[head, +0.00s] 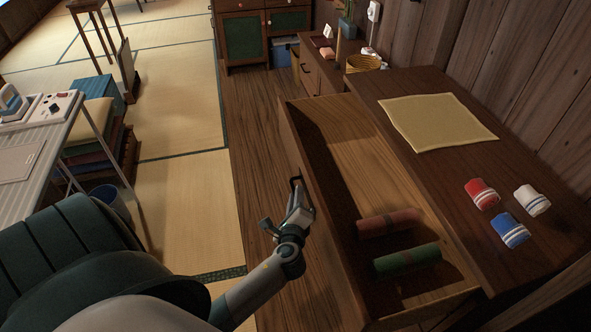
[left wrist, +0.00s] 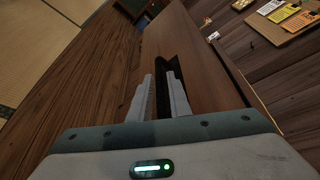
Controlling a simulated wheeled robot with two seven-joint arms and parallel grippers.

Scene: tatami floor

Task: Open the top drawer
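The top drawer (head: 330,128) of the dark wooden chest (head: 369,84) is pulled far out, and its inside shows. A red roll (head: 390,221) and a green roll (head: 408,258) lie in it near the front end. My left gripper (head: 297,190) is at the drawer's front face, at the dark handle (head: 292,183). In the left wrist view, the two grey fingers (left wrist: 160,97) stand on either side of the black handle (left wrist: 165,70), close together and apparently shut on it. My right gripper is in neither view.
On the chest top lie a yellow cloth (head: 437,121) and red, white and blue rolled towels (head: 510,231). A low cabinet (head: 318,73) stands beyond. A white table (head: 45,150) is at the left. Open wooden floor (head: 255,130) lies left of the drawer.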

